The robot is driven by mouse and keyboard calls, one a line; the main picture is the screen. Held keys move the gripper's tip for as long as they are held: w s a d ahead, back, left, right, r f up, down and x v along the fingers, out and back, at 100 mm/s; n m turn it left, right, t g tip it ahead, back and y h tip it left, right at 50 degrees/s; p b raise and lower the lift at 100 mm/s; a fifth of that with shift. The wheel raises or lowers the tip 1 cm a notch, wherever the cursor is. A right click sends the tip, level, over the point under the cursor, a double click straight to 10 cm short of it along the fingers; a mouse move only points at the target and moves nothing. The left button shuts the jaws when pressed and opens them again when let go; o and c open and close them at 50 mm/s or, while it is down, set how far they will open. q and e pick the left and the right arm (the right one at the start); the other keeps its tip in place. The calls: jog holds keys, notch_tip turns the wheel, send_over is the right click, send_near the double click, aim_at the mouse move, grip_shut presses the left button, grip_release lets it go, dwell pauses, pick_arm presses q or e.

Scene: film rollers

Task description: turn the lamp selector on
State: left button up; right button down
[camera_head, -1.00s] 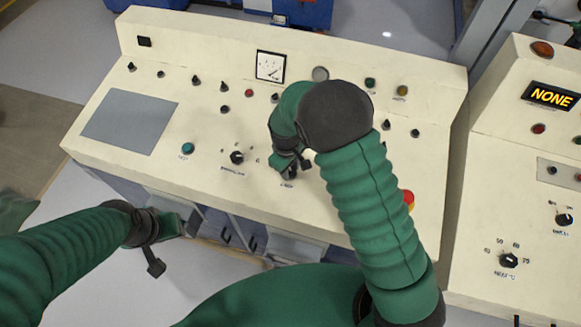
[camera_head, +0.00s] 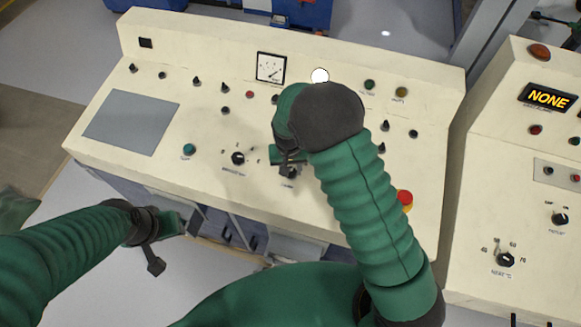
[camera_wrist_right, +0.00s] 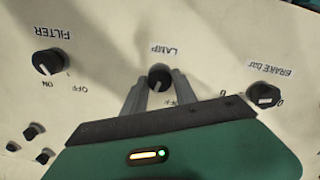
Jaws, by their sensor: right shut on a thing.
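The lamp selector (camera_wrist_right: 159,76) is a black rotary knob on the cream panel, under an upside-down LAMP label in the right wrist view. An OFF mark shows beside it; the pointer's direction is hard to tell. My right gripper (camera_wrist_right: 157,90) is shut on this knob, with one grey finger on each side. In the head view my right gripper (camera_head: 287,163) reaches down to the knob (camera_head: 290,173), partly behind its own arm. A round indicator (camera_head: 319,76) on the panel glows white. My left gripper (camera_head: 172,224) hangs before the panel's front edge; its jaws are unclear.
The BRAKE bar knob (camera_wrist_right: 264,94) and the FILTER knob (camera_wrist_right: 47,62) flank the selector, with clear panel between. A red emergency button (camera_head: 404,197) stands right of my right arm. A gauge (camera_head: 270,68) is at the back. Another console (camera_head: 480,190) stands at the right.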

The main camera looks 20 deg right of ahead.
jog(key=shift+w+r+m, duration=0.15)
jog(key=shift+m, duration=0.45)
jog(key=shift+w+r+m, duration=0.1)
jog(key=shift+w+m, duration=0.05)
jog(key=shift+m, duration=0.75)
jog(key=c, duration=1.2)
grip_release()
jog(key=shift+c, duration=0.2)
jog(key=shift+o, duration=1.2)
jog(key=shift+s+f, duration=0.15)
notch_tip(320, 180, up, 17)
jog(key=b, duration=0.1)
jog(key=shift+s+a+f, duration=0.15)
jog(key=shift+s+a, duration=0.2)
jog(key=shift+s, duration=0.05)
